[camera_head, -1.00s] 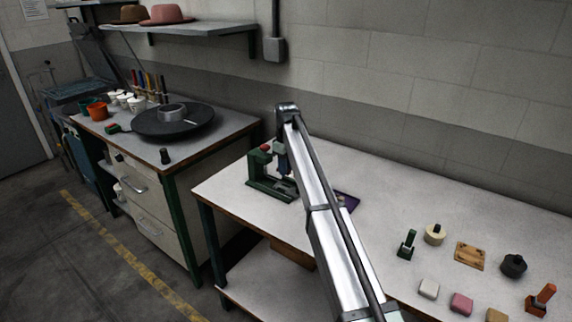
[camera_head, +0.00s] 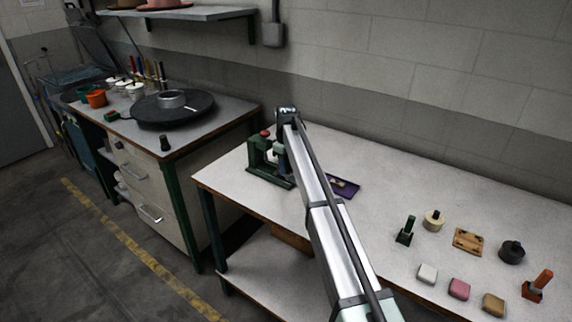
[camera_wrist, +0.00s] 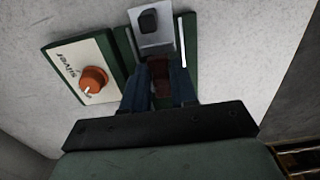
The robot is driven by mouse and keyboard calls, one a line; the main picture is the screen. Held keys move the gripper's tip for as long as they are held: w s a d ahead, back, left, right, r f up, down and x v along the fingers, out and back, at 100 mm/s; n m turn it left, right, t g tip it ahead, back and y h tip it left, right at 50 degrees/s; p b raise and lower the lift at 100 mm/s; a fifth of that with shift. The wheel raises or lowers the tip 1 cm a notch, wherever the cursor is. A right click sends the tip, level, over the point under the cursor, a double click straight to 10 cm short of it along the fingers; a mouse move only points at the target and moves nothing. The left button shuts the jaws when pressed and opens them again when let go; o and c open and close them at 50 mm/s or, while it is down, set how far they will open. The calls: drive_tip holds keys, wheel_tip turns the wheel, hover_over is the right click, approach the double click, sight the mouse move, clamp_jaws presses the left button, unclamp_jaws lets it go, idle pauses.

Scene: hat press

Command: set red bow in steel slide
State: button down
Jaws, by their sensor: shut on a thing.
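In the wrist view, the two dark blue fingers of my gripper (camera_wrist: 160,88) are shut on a small dark red-brown piece, which I take to be the red bow (camera_wrist: 161,70); its shape is mostly hidden. Just beyond the fingertips is a pale steel plate, apparently the steel slide (camera_wrist: 163,44), with a black block on it, within a green frame (camera_wrist: 122,48). In the head view, my gripper (camera_head: 281,165) is low at the green press (camera_head: 262,170), partly hidden by my arm. I cannot tell whether the bow touches the slide.
A panel marked "silver" (camera_wrist: 92,48) with an orange knob (camera_wrist: 94,79) sits left of the slide. A purple tray (camera_head: 346,187) lies right of the press. Several stamps and blocks, including a pink block (camera_head: 459,289), stand farther right. The bench middle is clear.

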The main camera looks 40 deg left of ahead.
drive_tip(key=shift+f, duration=0.55)
idle(1.1)
